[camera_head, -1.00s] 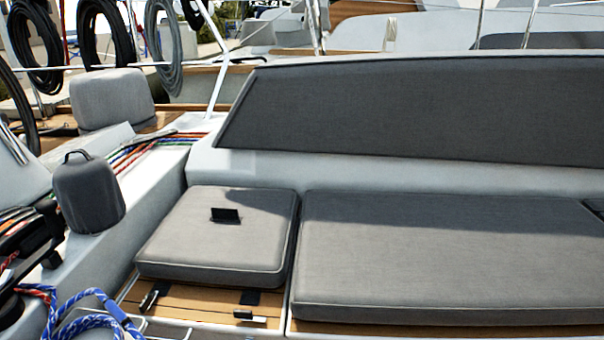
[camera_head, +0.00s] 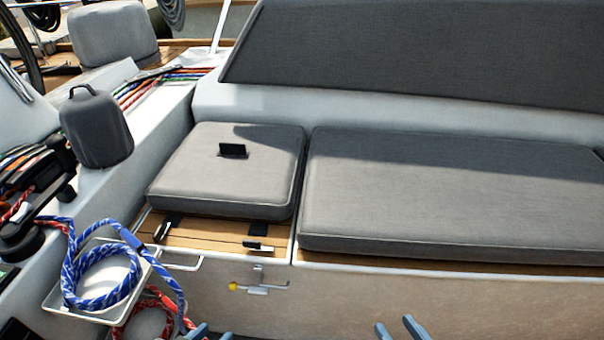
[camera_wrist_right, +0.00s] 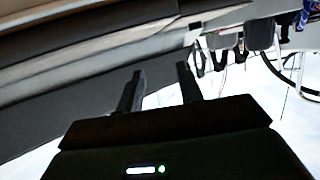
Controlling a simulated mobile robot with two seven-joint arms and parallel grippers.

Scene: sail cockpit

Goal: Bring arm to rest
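My right gripper (camera_head: 400,328) shows at the bottom edge of the head view, only its two fingertips in sight. The right wrist view shows its two dark fingers (camera_wrist_right: 160,88) apart with nothing between them. My left gripper (camera_head: 211,334) also just enters at the bottom edge, left of the right one. Its two fingertips are apart, and I see nothing held between them. Both grippers are in front of the bench's pale front wall (camera_head: 345,295). The rest of both arms is out of the head view.
Grey cushions (camera_head: 230,165) (camera_head: 440,195) lie on the bench, with latches (camera_head: 258,247) below the small one. A white tray (camera_head: 55,304) with blue rope (camera_head: 67,275) sits at left. A covered winch (camera_head: 95,128) stands above it. A yellow-tipped latch (camera_head: 262,284) sticks out from the wall.

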